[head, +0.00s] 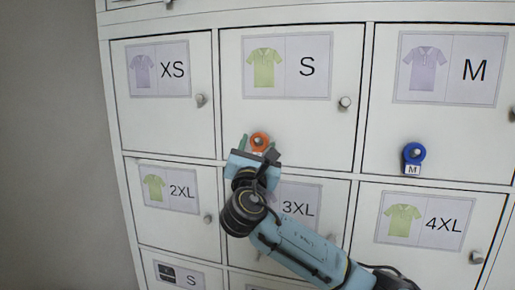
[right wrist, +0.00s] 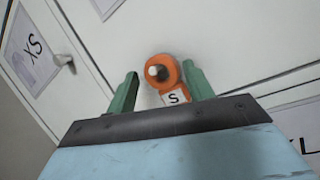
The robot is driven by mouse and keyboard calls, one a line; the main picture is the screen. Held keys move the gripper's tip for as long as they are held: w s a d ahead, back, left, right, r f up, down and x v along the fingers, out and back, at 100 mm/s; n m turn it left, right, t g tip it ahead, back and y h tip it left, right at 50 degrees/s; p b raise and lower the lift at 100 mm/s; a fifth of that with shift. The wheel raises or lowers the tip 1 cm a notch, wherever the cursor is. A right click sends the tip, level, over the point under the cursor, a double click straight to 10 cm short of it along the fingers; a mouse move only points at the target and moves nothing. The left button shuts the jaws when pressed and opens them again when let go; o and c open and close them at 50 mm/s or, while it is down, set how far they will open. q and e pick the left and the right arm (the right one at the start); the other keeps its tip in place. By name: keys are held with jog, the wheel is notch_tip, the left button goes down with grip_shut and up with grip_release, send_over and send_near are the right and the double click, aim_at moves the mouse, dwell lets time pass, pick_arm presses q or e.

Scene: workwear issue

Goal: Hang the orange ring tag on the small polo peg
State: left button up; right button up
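The orange ring tag (head: 259,141) is against the lower part of the white door (head: 300,120) marked S with a green polo. The right wrist view shows the orange ring (right wrist: 179,86) around a pale peg (right wrist: 153,71), with its white S label (right wrist: 175,98) hanging below. My right gripper (head: 257,146) is at this door. Its green fingers (right wrist: 160,88) are open, one on each side of the ring, with gaps visible between them and it. My left gripper is not in view.
A blue ring tag (head: 413,153) labelled M hangs on the door to the right. Door knobs (head: 345,102) stick out from the lockers. Lower doors marked 2XL (head: 180,215), 3XL and 4XL lie below. A bare grey wall (head: 50,150) is at the left.

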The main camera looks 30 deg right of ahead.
jog(key=shift+o, duration=1.3)
